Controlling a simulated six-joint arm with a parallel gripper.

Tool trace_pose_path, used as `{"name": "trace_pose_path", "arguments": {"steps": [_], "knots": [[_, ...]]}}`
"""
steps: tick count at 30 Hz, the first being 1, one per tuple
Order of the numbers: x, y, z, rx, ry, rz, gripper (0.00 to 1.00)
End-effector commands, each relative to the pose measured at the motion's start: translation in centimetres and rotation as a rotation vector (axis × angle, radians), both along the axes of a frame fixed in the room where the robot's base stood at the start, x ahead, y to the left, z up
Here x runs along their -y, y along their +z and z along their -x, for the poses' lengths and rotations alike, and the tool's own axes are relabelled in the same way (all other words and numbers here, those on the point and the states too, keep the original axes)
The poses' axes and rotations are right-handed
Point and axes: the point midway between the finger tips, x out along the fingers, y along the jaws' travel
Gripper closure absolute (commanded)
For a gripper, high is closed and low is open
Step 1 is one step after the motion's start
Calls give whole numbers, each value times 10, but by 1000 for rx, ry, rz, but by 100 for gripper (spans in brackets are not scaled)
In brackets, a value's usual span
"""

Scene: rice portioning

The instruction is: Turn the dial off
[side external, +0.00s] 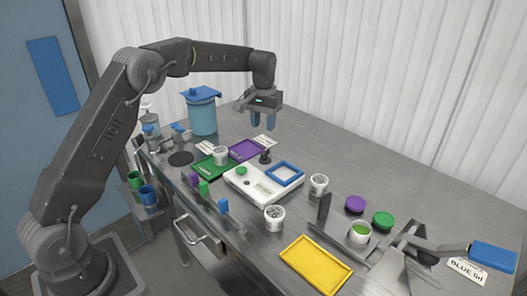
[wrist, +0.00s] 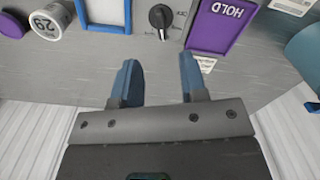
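The dial is a black knob with a light pointer mark, on the metal table; it shows at the top of the wrist view (wrist: 160,16). In the side view the black knob (side external: 265,157) stands between the purple tray and the white device with a blue frame. My gripper (side external: 263,124) hangs above the table behind the dial, fingers pointing down. In the wrist view my gripper (wrist: 157,68) has its two blue fingers wide apart with nothing between them. The dial lies beyond the fingertips, untouched. The small print around it is too small to read.
The purple HOLD tray (wrist: 217,27) and the blue frame (wrist: 129,14) flank the dial closely. A white cup marked 29 (wrist: 48,21) sits farther left. A blue-lidded container (side external: 202,113) stands left of my gripper.

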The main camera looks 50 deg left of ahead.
Motion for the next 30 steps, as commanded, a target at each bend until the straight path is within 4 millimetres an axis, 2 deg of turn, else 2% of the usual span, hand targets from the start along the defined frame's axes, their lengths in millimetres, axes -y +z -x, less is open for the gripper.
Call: {"name": "trace_pose_path", "arguments": {"steps": [1,9,15,20,28,30], "knots": [[0,-13,1,-6,0,1,61],[0,-67,1,-4,-1,0,61],[0,-93,0,-2,-1,1,61],[0,-102,0,0,-1,0,61],[0,-103,0,1,-1,0,61],[0,-103,0,1,-1,0,66]]}}
